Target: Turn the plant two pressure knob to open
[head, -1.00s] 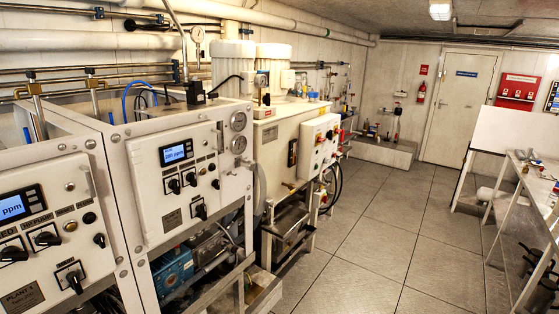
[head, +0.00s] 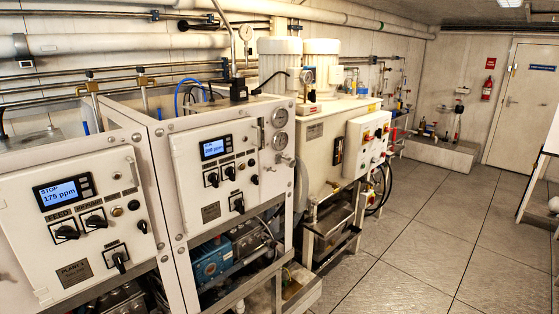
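Two white control panels stand side by side in frames at the left. The nearer panel (head: 75,225) has a lit display (head: 64,194) reading "STOP 175 ppm", two black knobs side by side, a lower black knob (head: 120,259) and a "PLANT" plate whose number I cannot read surely. The farther panel (head: 215,175) has a similar display (head: 214,148), paired black knobs and a lower black knob (head: 238,205). Two round gauges (head: 280,129) and a small metal handle (head: 285,160) are on its right edge. I cannot tell which control is the pressure knob. My gripper is not in view.
A white cabinet (head: 318,155) with two pale motors on top stands beyond the panels. A blue pump (head: 211,259) sits low in the frame. Open tiled floor (head: 430,235) lies to the right, with a white door (head: 525,105) at the back.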

